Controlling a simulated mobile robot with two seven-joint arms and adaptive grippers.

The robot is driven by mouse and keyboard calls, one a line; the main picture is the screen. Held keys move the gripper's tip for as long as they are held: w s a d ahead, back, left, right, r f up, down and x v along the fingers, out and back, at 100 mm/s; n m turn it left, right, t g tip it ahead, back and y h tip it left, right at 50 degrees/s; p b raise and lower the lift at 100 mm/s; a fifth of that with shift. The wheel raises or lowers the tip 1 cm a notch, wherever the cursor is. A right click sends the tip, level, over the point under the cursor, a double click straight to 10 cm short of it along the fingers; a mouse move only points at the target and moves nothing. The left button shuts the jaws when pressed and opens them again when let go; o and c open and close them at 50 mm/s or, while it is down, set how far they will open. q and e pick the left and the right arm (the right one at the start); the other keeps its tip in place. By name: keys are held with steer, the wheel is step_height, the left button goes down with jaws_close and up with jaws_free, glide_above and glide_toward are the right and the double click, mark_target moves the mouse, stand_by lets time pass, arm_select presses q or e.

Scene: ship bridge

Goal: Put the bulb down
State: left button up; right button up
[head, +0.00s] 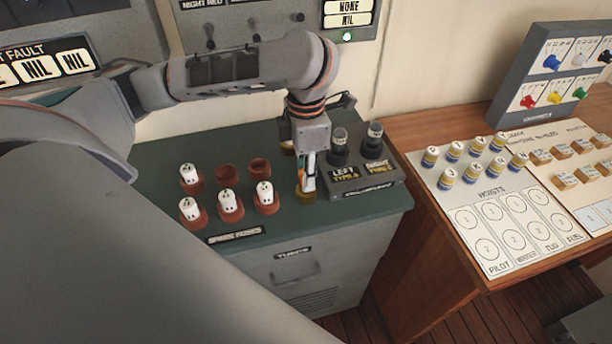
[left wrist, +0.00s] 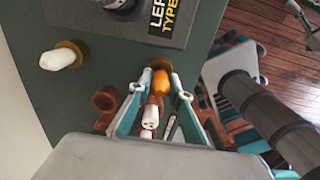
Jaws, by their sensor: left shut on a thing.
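My left gripper (head: 307,188) points down over the green cabinet top, just left of the lamp panel. In the left wrist view its fingers (left wrist: 160,84) are closed around an orange bulb (left wrist: 159,82). The bulb's far end is at a brass ring (head: 305,198), which also shows in the left wrist view (left wrist: 160,63). I cannot tell whether the bulb touches the ring or sits in it. A white bulb (left wrist: 60,59) rests at another brass ring (left wrist: 76,49). In the head view the gripper mostly hides the held bulb. My right gripper is not in view.
White fuses stand in red-brown sockets (head: 229,206) left of the gripper; two sockets at the back are empty. The lamp panel (head: 365,190) with two dark lamp holders is close on the right. A wooden desk (head: 420,135) with pegs and cards lies further right.

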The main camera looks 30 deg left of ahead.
arm_select(q)
steer(key=shift+f, duration=0.55)
steer(key=shift+f, duration=0.25)
steer(key=o, duration=0.8)
steer(key=shift+o, duration=0.2)
step_height(320, 180, up, 12)
steer(key=shift+r, duration=0.25)
